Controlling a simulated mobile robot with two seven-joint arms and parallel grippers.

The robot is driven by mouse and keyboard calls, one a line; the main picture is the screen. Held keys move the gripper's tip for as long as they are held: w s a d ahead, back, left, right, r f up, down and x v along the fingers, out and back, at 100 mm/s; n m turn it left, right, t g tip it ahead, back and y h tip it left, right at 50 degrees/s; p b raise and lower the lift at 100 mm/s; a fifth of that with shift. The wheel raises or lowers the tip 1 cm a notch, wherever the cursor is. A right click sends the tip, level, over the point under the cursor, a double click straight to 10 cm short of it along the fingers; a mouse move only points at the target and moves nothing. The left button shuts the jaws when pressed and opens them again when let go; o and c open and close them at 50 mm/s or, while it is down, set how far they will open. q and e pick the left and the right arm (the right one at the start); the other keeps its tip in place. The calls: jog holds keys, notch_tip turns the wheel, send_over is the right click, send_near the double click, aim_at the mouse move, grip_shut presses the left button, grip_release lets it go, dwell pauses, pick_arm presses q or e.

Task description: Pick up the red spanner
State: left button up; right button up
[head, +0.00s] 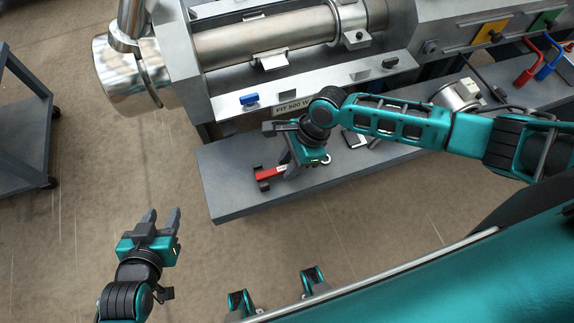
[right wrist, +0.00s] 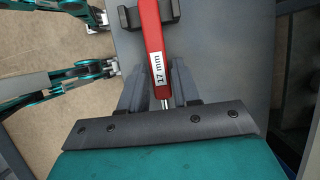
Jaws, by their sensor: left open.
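The red spanner (head: 270,173) lies along the grey bench near its left end, its outer end in a dark holder (head: 262,185). In the right wrist view its red handle (right wrist: 153,45) carries a "17 mm" label, and a thin metal shank runs back towards my palm. My right gripper (head: 292,166) is over the spanner and hides part of it. Its fingers (right wrist: 160,85) stand on either side of the handle and shank, with narrow gaps visible. My left gripper (head: 162,220) is open and empty, over the floor left of the bench.
A metal flange (head: 460,95) sits further right on the bench. A grey cart (head: 20,150) stands at far left. The floor between is clear.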

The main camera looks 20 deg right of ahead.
grip_shut()
notch_tip(320, 180, up, 20)
jog(key=p, duration=0.4)
jog(key=shift+p, duration=0.35)
jog(key=shift+c, duration=0.9)
grip_release()
grip_shut()
